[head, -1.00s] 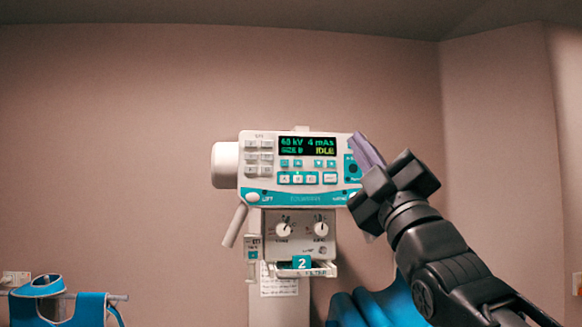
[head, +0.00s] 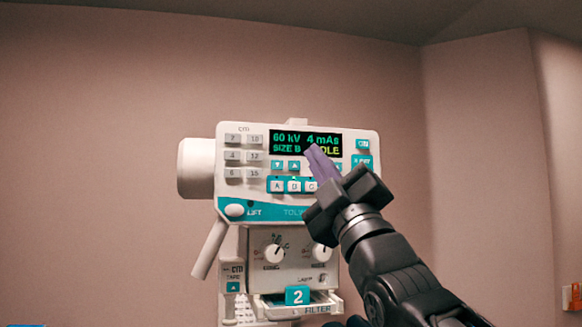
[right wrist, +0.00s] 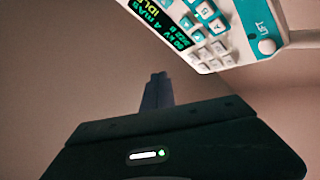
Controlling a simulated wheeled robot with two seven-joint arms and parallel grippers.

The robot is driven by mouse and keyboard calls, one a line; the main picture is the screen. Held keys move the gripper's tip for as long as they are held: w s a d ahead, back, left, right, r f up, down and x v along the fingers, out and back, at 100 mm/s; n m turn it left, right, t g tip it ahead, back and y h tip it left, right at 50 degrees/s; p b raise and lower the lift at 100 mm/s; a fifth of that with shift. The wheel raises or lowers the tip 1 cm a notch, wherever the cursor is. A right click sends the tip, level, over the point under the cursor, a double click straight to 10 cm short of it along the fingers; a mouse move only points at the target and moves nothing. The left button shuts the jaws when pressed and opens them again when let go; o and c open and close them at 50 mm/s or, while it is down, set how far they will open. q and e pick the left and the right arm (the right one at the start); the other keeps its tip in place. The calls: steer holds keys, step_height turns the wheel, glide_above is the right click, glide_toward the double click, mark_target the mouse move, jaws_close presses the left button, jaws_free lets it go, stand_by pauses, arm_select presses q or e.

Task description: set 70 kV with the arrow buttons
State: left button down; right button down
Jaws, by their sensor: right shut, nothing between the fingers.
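The control panel (head: 238,190) is white and teal, and its display (head: 290,141) reads 60 kV, 4 mAs, SIZE B, with yellow text partly covered. A down arrow button (head: 277,165) and an up arrow button (head: 294,165) sit below the kV reading. My right gripper (head: 317,160) is shut and empty, its fingers in front of the display's lower right part, hiding buttons there. In the right wrist view the shut fingers (right wrist: 157,90) point up, apart from the panel (right wrist: 235,35) at the upper right. My left gripper is not in view.
Two knobs (head: 275,253) and a filter tray tagged 2 (head: 297,295) are below the panel. Buttons A, B and C (head: 294,185) lie under the arrows. A lift knob (head: 235,210) and a hanging handle (head: 210,248) are at the left. The wall behind is bare.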

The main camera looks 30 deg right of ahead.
mark_target(294, 166)
steer(key=shift+w+d+p, duration=0.5)
steer(key=shift+w+p, duration=0.25)
steer(key=shift+w, duration=0.65)
steer(key=shift+w+d+p, duration=0.45)
steer(key=shift+w+p, duration=0.25)
steer(key=shift+w, duration=0.7)
steer(key=shift+w+d+p, duration=0.5)
steer(key=shift+w+p, duration=0.25)
steer(key=shift+w, duration=0.65)
steer(key=shift+w, duration=0.1)
steer(key=shift+w+d, duration=0.15)
steer(key=shift+w, duration=0.2)
